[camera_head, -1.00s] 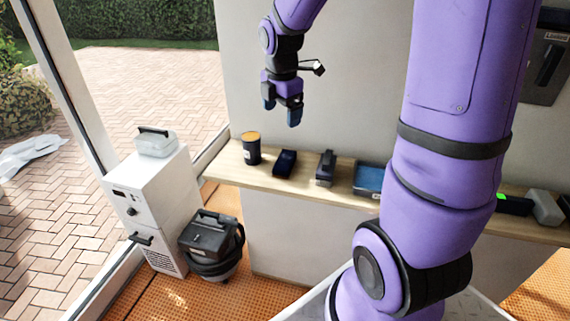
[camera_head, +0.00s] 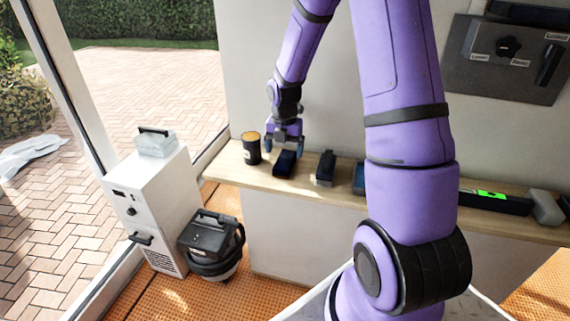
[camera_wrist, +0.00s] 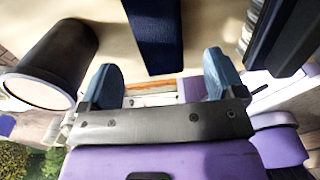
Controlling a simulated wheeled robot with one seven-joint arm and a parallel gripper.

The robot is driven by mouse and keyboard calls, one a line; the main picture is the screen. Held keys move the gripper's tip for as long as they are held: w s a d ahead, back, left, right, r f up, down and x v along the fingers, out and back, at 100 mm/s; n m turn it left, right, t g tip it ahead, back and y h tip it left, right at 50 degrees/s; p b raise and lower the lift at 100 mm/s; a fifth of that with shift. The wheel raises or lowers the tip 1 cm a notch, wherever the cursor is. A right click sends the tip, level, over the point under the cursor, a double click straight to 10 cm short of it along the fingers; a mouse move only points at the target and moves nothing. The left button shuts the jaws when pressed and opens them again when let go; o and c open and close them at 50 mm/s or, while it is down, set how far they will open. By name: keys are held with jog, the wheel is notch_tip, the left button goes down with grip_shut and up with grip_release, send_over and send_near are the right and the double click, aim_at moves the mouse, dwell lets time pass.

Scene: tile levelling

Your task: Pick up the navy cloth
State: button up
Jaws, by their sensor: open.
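The navy cloth (camera_head: 284,165) is a small dark folded bundle lying on the wooden ledge (camera_head: 228,166). It also shows in the wrist view as a dark blue block (camera_wrist: 155,32) at the top, in line with the gap between my fingers. My gripper (camera_head: 284,149) is open, with its fingers pointing down just over the cloth's far end. In the wrist view my two blue fingertips (camera_wrist: 163,80) stand apart with nothing held between them. I cannot tell whether they touch the cloth.
A dark canister with a tan top (camera_head: 251,150) stands close left of my gripper. A dark, grey-topped tool (camera_head: 325,168) stands to the cloth's right, with a blue item (camera_head: 359,178) beyond, partly behind my arm. The wall rises behind the ledge.

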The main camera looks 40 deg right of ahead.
aim_at(284, 160)
jog(key=shift+w+d+f, duration=0.1)
jog(key=shift+w+f, duration=0.05)
jog(key=shift+f, duration=2.65)
jog(key=c, duration=1.1)
jog(key=shift+r, duration=0.15)
jog(key=r, duration=0.7)
jog(key=shift+s+a, duration=0.3)
jog(key=shift+a, duration=0.1)
jog(key=s+a, duration=0.4)
jog(key=a, duration=0.1)
jog(key=s+a, duration=0.4)
jog(key=a, duration=0.1)
jog(key=s+a, duration=0.3)
jog(key=a, duration=0.2)
jog(key=shift+s+f, duration=0.1)
jog(key=shift+s, duration=0.3)
